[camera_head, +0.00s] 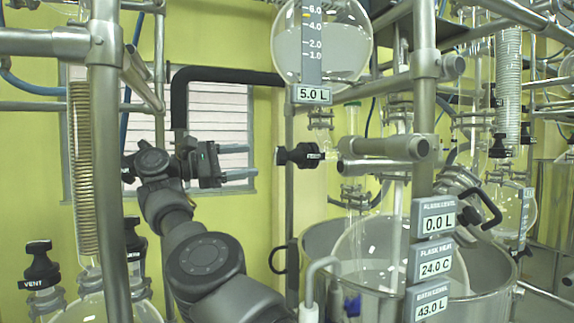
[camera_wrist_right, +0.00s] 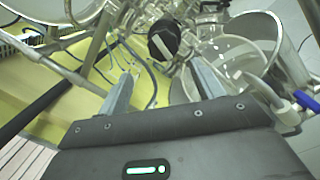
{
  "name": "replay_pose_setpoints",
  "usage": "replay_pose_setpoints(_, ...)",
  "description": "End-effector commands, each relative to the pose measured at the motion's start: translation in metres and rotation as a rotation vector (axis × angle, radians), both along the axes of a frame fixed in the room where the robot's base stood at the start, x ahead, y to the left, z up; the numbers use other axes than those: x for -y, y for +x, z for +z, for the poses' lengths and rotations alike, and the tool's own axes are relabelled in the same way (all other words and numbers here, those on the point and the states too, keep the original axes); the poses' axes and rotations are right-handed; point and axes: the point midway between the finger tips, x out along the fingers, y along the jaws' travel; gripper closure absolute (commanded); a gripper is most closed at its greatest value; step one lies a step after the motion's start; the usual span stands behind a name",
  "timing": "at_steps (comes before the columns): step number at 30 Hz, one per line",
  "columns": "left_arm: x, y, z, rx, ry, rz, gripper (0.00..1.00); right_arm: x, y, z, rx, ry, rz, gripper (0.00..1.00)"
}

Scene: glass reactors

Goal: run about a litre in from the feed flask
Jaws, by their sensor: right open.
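The round feed flask (camera_head: 322,45) hangs at the top middle, with a level scale and a tag (camera_head: 311,94) reading 5.0 L. Below it, a black valve knob (camera_head: 299,155) with a white mark sits on the glass outlet; a black knob (camera_wrist_right: 164,40) also shows beyond my fingers in the right wrist view. The glass reactor flask (camera_head: 372,246) sits low in the metal bath, and its level display (camera_head: 438,220) reads 0.0 L. My right gripper (camera_head: 254,162) is open and empty, left of the valve knob and apart from it, fingers pointing right. My left gripper is out of view.
Metal posts and crossbars (camera_head: 381,146) frame the glassware. The heat display (camera_head: 435,264) reads 24.0 C and the bath display (camera_head: 431,302) 43.0 L. A VENT knob (camera_head: 40,266) stands at lower left. A black pipe (camera_head: 225,74) runs above my gripper.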

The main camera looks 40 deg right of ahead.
Motion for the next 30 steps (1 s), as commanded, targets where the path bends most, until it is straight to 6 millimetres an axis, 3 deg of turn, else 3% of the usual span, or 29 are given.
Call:
replay_pose_setpoints(3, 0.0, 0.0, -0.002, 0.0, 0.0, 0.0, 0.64, -0.004, -0.011, 0.009, 0.079, 0.043, -0.006, 0.33)
replay_pose_setpoints(11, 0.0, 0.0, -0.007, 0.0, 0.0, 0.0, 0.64, 0.003, -0.016, 0.01, 0.097, 0.053, -0.01, 0.33)
replay_pose_setpoints(20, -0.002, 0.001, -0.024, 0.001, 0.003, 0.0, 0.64, 0.051, -0.033, 0.008, 0.095, 0.053, -0.011, 0.33)
replay_pose_setpoints(30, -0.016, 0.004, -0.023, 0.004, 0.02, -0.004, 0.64, 0.093, -0.048, 0.012, 0.094, 0.05, -0.009, 0.33)
